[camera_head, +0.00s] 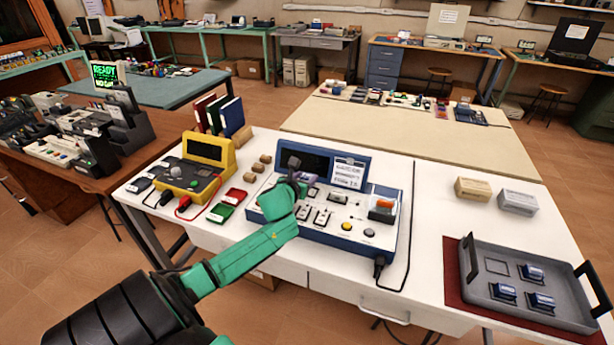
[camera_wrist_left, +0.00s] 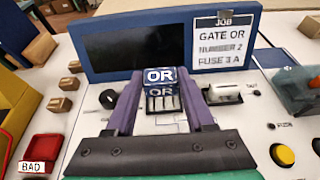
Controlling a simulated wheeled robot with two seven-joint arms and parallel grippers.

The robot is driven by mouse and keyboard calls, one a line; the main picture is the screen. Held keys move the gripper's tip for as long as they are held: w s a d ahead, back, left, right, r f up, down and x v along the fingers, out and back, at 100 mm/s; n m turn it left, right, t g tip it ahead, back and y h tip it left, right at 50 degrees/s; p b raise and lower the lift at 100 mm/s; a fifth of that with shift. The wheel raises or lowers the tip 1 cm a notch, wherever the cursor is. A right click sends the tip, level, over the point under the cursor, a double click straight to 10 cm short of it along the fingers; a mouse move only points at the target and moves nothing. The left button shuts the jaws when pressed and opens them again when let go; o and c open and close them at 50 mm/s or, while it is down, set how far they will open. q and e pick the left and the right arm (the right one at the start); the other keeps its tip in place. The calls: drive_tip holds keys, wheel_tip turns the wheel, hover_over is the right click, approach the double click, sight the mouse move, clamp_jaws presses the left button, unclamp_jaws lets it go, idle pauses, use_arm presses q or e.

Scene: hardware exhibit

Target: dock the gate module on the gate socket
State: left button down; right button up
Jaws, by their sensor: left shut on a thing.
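The blue gate module (camera_wrist_left: 160,76), labelled OR, is between the purple fingers of my left gripper (camera_wrist_left: 162,98), which is shut on it. In the head view, my left gripper (camera_head: 303,182) is over the middle of the blue console (camera_head: 270,212), close to its dark screen; the module is hidden there. The job card (camera_head: 348,173) reads GATE OR, NUMBER 2, FUSE 3 A; it also shows in the wrist view (camera_wrist_left: 222,42). The gate socket is not clearly visible; the module and fingers cover the panel there. I cannot tell whether the module touches the panel. My right gripper is not in view.
A grey tray (camera_head: 470,292) at the right holds three blue modules and an empty square slot. A yellow meter (camera_head: 190,172), a red bin (camera_head: 235,196) and a green bin (camera_head: 221,213) stand left of the console. A black cable (camera_head: 412,225) runs along its right side.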

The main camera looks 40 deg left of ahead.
use_arm(q)
drive_tip(key=f+b, duration=0.1)
drive_tip(key=f, duration=0.1)
drive_tip(key=w+f+b, duration=0.1)
drive_tip(key=shift+a+f, duration=0.1)
drive_tip(key=shift+f, duration=0.35)
drive_tip(key=shift+s, duration=0.1)
drive_tip(key=shift+s+r, duration=0.1)
drive_tip(key=shift+r, duration=0.15)
drive_tip(key=shift+f, duration=0.1)
drive_tip(key=shift+p, duration=0.3)
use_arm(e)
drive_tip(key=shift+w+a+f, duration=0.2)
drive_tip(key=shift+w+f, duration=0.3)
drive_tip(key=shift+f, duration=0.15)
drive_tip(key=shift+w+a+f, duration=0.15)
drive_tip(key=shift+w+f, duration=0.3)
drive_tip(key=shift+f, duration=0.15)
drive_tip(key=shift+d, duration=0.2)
